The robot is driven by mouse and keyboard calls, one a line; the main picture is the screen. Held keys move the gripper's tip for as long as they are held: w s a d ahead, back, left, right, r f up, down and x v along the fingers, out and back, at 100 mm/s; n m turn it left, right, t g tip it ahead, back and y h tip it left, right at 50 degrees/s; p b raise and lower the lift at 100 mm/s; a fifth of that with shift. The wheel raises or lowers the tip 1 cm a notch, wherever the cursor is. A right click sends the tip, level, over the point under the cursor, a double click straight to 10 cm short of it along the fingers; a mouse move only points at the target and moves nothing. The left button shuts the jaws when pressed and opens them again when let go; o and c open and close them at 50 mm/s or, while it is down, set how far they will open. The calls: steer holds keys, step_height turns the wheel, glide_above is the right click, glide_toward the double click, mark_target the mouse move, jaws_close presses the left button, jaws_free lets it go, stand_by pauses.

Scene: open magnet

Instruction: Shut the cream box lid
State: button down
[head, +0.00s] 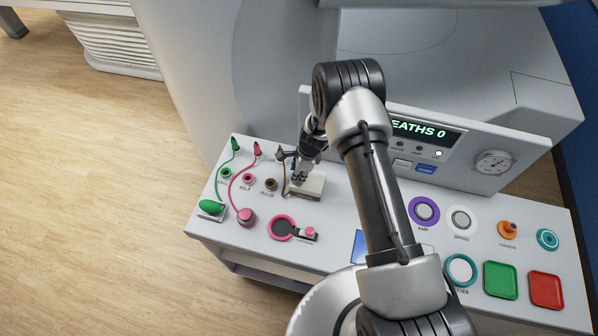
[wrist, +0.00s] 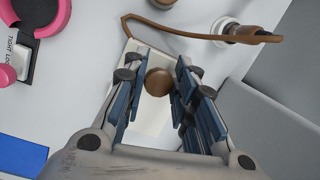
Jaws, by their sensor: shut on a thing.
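The cream box (head: 311,191) sits on the white console top, partly under my gripper (head: 298,177). In the wrist view, the pale top of the box (wrist: 150,118) lies below my gripper (wrist: 155,82), with its sides partly covered by the fingers. A round brown knob (wrist: 158,82) is between the two fingers, and my gripper is shut on it. How far the lid is from the box rim cannot be told.
A brown cord (wrist: 160,27) runs from a brown plug (wrist: 232,30) to beside the box. A pink ring with a latch (head: 283,228) lies in front. Green and pink corded parts stand to the left. The upright display panel (head: 425,131) is behind.

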steer(key=shift+w+a, duration=0.15)
steer(key=shift+a, duration=0.05)
steer(key=c, duration=1.7)
jaws_free()
steer(key=shift+o, duration=1.4)
steer(key=shift+a+f, duration=0.1)
steer(key=shift+a, duration=0.1)
steer(key=shift+o, duration=0.6)
steer(key=shift+d, duration=0.2)
steer(key=v, duration=1.2)
